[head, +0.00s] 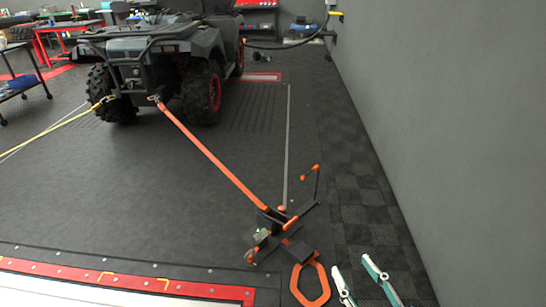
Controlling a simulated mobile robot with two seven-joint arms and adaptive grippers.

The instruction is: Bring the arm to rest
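My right gripper (352,265) comes in at the bottom right. Its two white and teal fingers stand apart with nothing between them. A black and orange tensioning device (280,235) stands on the floor to its left, with a thin black arm (317,184) tipped in orange rising at its right. An orange loop handle (311,285) sits at its lower right, close beside my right gripper in the picture but apart from it. An orange strap (215,158) runs taut from the device to the quad bike (150,55). My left gripper is out of view.
A grey wall (450,120) bounds the right side. A red-edged platform (120,280) crosses the bottom left. A yellow strap (60,123) runs off left from the quad bike. A cart (20,85) stands far left. The checkered floor strip (365,190) is clear.

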